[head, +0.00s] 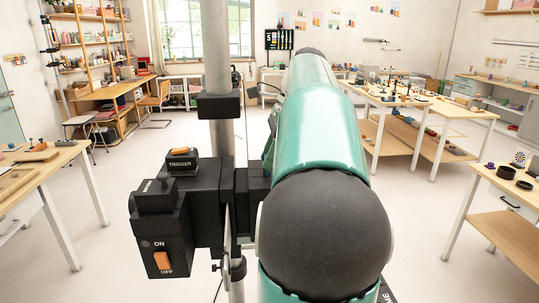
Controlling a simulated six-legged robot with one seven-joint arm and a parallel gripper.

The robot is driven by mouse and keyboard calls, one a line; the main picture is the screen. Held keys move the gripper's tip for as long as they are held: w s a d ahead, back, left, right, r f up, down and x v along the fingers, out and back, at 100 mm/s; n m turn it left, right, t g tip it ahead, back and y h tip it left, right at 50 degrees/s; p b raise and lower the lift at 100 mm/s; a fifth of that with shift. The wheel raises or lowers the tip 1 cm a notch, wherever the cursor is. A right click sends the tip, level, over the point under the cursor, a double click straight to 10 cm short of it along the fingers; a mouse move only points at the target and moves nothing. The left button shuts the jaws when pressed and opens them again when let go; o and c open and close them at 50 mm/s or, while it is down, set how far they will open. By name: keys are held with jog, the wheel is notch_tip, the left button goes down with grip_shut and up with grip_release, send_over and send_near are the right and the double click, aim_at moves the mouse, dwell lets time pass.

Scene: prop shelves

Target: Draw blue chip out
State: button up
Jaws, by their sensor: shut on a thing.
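I cannot make out a blue chip in the head view. Small objects on the tables are too far away to tell apart. My gripper is not in view. My teal arm (318,120) with its dark round joint fills the middle of the picture and hides what lies behind it.
A wooden table (40,165) with small items stands at the left edge. Long tables (462,107) with many small props stand at the right. A nearer table at lower right holds black round containers (506,172). A chair (156,97) is at back left. Pale floor (410,215) is open between.

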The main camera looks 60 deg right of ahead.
dwell(0.4)
jog(key=shift+r, duration=0.9)
jog(key=shift+r, duration=0.15)
jog(key=shift+r, duration=1.15)
notch_tip(320, 180, up, 4)
dwell(0.6)
dwell(0.5)
